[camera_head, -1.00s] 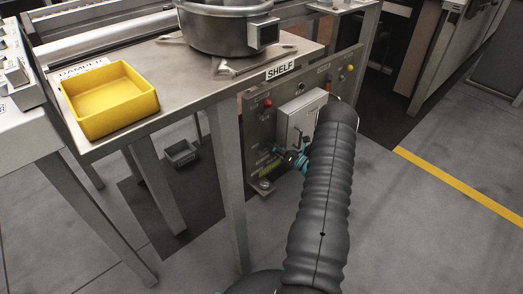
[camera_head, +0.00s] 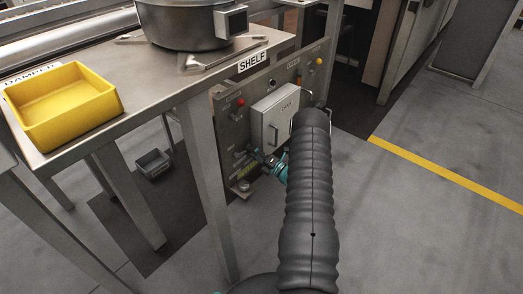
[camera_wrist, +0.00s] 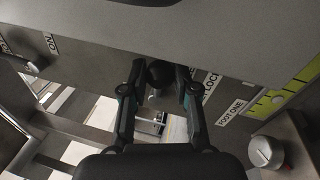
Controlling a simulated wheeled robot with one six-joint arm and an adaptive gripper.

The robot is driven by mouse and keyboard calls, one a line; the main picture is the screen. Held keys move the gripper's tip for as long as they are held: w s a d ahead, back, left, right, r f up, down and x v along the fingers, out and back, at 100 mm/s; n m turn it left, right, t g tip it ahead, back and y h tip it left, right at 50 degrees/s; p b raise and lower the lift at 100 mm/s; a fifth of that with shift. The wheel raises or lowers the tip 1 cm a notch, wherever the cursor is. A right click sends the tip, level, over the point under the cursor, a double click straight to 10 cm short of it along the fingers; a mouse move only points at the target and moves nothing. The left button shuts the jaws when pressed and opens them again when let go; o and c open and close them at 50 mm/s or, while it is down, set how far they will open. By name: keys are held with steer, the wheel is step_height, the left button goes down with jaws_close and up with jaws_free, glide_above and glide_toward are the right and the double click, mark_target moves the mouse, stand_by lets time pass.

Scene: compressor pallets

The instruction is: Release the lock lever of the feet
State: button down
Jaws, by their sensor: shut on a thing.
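The lock lever shows in the wrist view as a dark round knob (camera_wrist: 159,74) below the panel's edge, beside a label that partly reads "LOCK". My gripper (camera_wrist: 160,88) has one finger on each side of the knob and is shut on it. In the head view my gripper (camera_head: 268,164) is at the lower part of the steel panel (camera_head: 228,130) under the shelf. My dark arm hides part of the panel there, and the lever itself is hard to make out.
A grey box (camera_head: 273,113) on the panel sits just above my gripper. A round metal foot part (camera_wrist: 266,152) is at right in the wrist view. A yellow bin (camera_head: 62,130) and a pot (camera_head: 185,22) stand on the shelf table. The floor at right is clear.

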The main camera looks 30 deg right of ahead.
steer(key=shift+m, duration=0.3)
steer(key=c, duration=0.9)
jaws_free()
steer(key=shift+f, duration=0.1)
steer(key=shift+o, duration=0.2)
steer(key=shift+s, duration=0.1)
steer(key=v, duration=1.2)
steer(key=shift+a, duration=0.1)
